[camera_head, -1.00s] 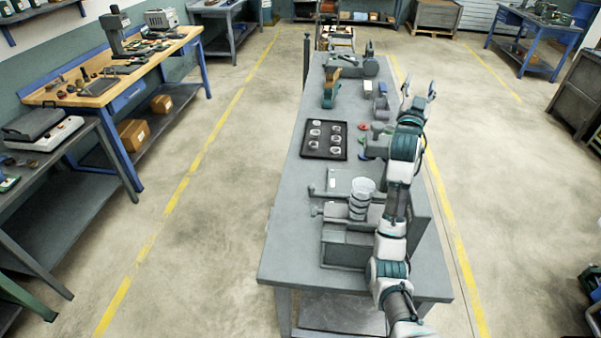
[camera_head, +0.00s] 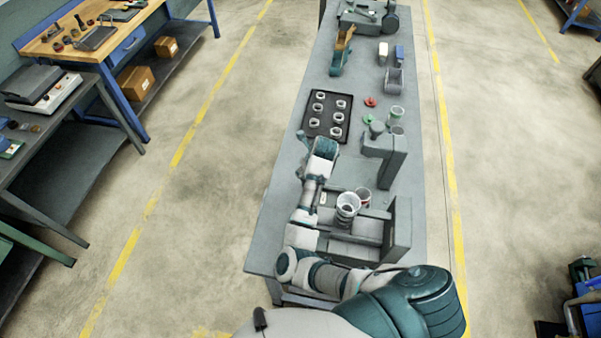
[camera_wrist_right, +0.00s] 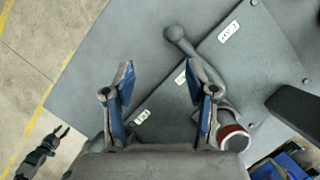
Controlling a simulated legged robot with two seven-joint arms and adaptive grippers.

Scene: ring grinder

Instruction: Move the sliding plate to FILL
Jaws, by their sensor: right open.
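My right gripper (camera_wrist_right: 159,72) is open and empty in the right wrist view, its blue-padded fingers spread above the grey grinder surface. In the head view the gripper (camera_head: 304,142) is at the table's left edge, its fingers small. A grey lever with a round knob (camera_wrist_right: 176,33), apparently the sliding plate's handle, lies just beyond the right fingertip, not between the fingers. White labels (camera_wrist_right: 229,31) run diagonally along the surface; their words are hard to read. My arm hides part of the grinder (camera_head: 400,225) in the head view. A small dark gripper (camera_wrist_right: 52,141), apparently my left, shows at lower left.
A red-banded cup (camera_wrist_right: 232,135) is beside the right finger. A black tray (camera_head: 327,115) with several rings, red and green pieces and other tools lie farther along the table (camera_head: 270,215).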

